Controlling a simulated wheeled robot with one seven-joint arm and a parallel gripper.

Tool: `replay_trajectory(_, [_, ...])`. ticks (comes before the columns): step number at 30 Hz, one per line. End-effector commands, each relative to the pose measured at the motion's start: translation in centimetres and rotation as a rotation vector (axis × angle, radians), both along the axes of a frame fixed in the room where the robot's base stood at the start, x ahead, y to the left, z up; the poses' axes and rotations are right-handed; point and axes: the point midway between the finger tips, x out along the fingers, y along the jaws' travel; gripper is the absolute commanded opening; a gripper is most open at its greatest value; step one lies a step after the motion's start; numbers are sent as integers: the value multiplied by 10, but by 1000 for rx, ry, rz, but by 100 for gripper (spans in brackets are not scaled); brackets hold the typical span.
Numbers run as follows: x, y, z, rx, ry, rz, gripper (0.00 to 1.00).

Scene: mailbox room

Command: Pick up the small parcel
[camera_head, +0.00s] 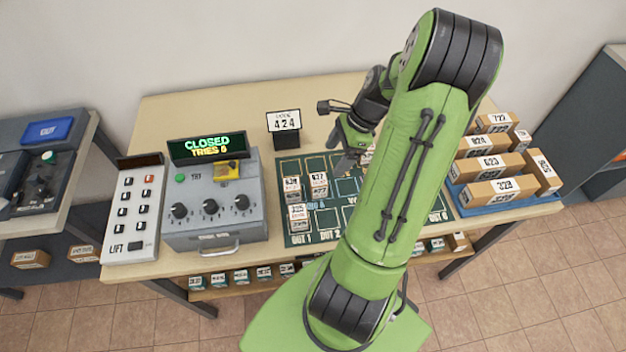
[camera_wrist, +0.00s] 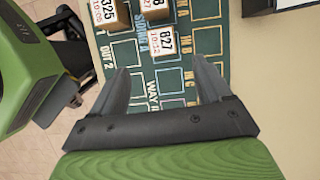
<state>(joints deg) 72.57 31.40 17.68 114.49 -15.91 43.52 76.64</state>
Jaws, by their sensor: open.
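Several small parcels with white number labels stand on the green gridded mat (camera_head: 297,240). In the head view they are a back-left parcel (camera_head: 294,170), one beside it (camera_head: 319,185) and a front one (camera_head: 298,216). In the wrist view a parcel labelled 827 (camera_wrist: 162,46) lies just beyond my fingertips, roughly in line with the gap. A parcel labelled 325 (camera_wrist: 108,14) and another (camera_wrist: 155,8) are at the top edge. My gripper (camera_wrist: 163,75) is open and empty over the mat. My arm hides part of the mat in the head view.
Larger brown parcels fill a blue tray (camera_head: 508,203) at the right. A grey dial box (camera_head: 213,205) with a "CLOSED TRIES 0" display (camera_head: 207,147) and a LIFT panel (camera_head: 134,215) stand left. A 424 sign (camera_head: 284,127) stands behind the mat. More small parcels sit on a lower shelf (camera_head: 232,293).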

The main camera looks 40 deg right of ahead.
Motion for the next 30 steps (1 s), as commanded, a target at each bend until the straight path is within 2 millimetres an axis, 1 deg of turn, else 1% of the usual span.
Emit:
replay_trajectory(1, [3, 6, -17, 6, 2, 3, 78])
replay_trajectory(6, [12, 20, -55, 4, 1, 5, 78])
replay_trajectory(13, [19, 29, -82, 2, 1, 4, 78])
replay_trajectory(18, [26, 40, -112, 3, 1, 6, 78])
replay_trajectory(21, [28, 42, -119, 0, 0, 4, 78])
replay_trajectory(27, [28, 42, -119, -2, -1, 4, 78])
replay_trajectory(30, [28, 42, -119, -2, -1, 4, 62])
